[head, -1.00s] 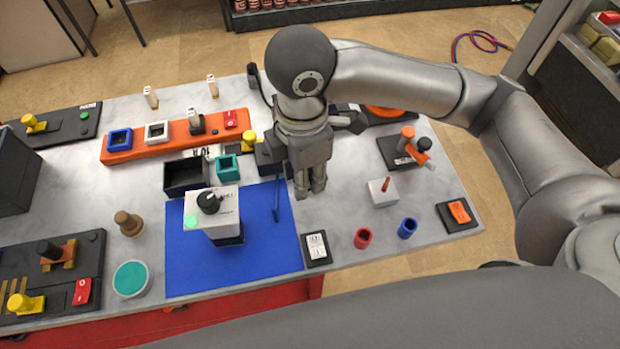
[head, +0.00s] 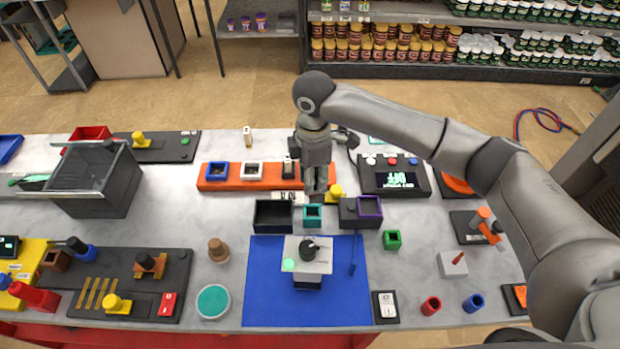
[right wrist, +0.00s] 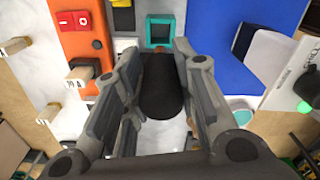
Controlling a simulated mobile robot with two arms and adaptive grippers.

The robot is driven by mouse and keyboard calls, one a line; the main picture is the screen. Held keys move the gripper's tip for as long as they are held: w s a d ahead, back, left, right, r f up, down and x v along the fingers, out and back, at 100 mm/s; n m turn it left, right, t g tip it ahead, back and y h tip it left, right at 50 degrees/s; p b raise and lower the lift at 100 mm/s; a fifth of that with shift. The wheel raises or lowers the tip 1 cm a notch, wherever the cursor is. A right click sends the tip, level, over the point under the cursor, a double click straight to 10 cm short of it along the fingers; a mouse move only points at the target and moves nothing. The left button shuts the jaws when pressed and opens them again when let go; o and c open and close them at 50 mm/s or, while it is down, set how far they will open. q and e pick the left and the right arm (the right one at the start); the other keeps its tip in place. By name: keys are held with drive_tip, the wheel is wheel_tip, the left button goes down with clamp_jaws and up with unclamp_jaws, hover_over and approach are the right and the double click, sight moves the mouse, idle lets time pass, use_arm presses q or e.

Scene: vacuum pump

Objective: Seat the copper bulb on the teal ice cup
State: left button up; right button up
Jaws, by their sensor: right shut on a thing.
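My right gripper (head: 316,194) points down just behind and above a square, open teal cup (head: 312,217) in the head view. In the right wrist view, its fingers (right wrist: 157,52) are shut on a dark, rounded cylinder with a small copper-brown end, which I take to be the copper bulb (right wrist: 160,90). The teal cup (right wrist: 160,31) shows just beyond that end, and the bulb looks apart from it. The bulb is mostly hidden by the gripper in the head view. My left gripper is not in view.
An orange rack (head: 212,186) stands behind. In front lies a blue mat (head: 256,290) bearing a white-topped device (head: 307,262). A brown stopper (head: 218,250) stands left.

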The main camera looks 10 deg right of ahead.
sight(314, 196)
drive_tip(key=shift+d+f+b, duration=0.2)
drive_tip(key=shift+f+b, duration=0.4)
wheel_tip(314, 196, down, 3)
drive_tip(key=b, duration=0.3)
drive_tip(key=shift+a+b, duration=0.1)
drive_tip(key=shift+b, duration=0.3)
drive_tip(key=shift+f, duration=0.65)
drive_tip(key=shift+p, duration=0.75)
drive_tip(key=shift+f+p, duration=0.1)
drive_tip(key=shift+p, duration=0.35)
drive_tip(key=shift+f+b, duration=0.35)
drive_tip(key=shift+f, duration=0.9)
drive_tip(key=shift+f, duration=0.75)
